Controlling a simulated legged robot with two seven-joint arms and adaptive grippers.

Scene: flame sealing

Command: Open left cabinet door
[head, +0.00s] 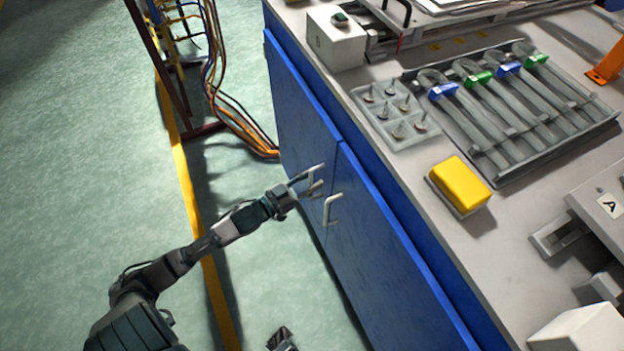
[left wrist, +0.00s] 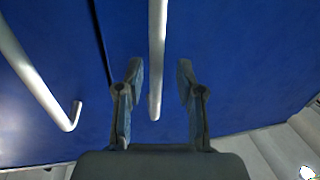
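The blue left cabinet door (head: 298,115) is closed, flush with the blue right door (head: 375,235). The left door's handle (left wrist: 157,60) is a pale bar standing between the spread fingers of my left gripper (left wrist: 160,92) in the left wrist view. The fingers are open, one on each side, with gaps to the bar. In the head view my left gripper (head: 309,181) is at this handle and partly hides it. The right door's handle (head: 330,208) is beside it, across the seam. A dark part at the bottom edge may be my right gripper (head: 282,340); its fingers are unclear.
The grey worktop (head: 440,215) above the doors holds a yellow block (head: 459,186), a tool tray (head: 510,110) and a white box (head: 335,40). A rack with cables (head: 215,75) stands beyond the cabinet. The green floor (head: 110,120) before the doors is clear.

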